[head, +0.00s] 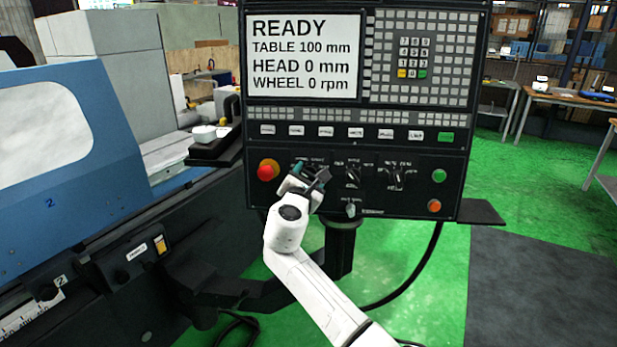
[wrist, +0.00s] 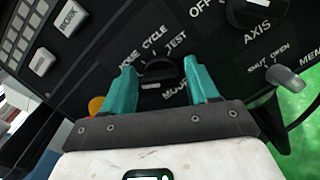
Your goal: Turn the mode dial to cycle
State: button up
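The mode dial (wrist: 160,74) is a black knob on the dark control panel. The wrist view shows CYCLE and TEST printed above it, a partly hidden label to the left and MODE below. My gripper (wrist: 162,68) has two teal fingers, spread apart, one on each side of the dial. Thin gaps seem to show, but I cannot tell whether either finger touches it. Where the dial points is unclear. In the head view, my gripper (head: 312,176) is at the panel's lower left and largely covers the dial.
A red emergency button (head: 268,170) is left of my gripper. The axis dial (wrist: 256,8) and a grey shut/open lever (wrist: 284,77) are to the right. The screen (head: 303,56) reads READY. The blue grinder body (head: 75,190) stands at the left.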

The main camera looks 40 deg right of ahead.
jog(key=c, duration=0.8)
jog(key=shift+o, duration=0.2)
jog(key=shift+f+m+b, duration=0.1)
jog(key=shift+m+b, duration=0.2)
jog(key=shift+m, duration=0.1)
jog(key=m+g+b, duration=0.1)
jog(key=m+b, duration=0.1)
jog(key=m, duration=0.1)
jog(key=shift+f+m+b, duration=0.15)
jog(key=shift+m+b, duration=0.2)
jog(key=shift+m, duration=0.05)
jog(key=m+g+b, duration=0.1)
jog(key=m+b, duration=0.1)
jog(key=m, duration=0.2)
jog(key=m+b, duration=0.2)
jog(key=m, duration=0.2)
jog(key=shift+m+g+y, duration=0.3)
jog(key=shift+y, duration=0.1)
jog(key=shift+s+f+m+y+b, duration=0.1)
jog(key=shift+m+y+b, duration=0.4)
jog(key=shift+m, duration=1.2)
jog(key=o, duration=1)
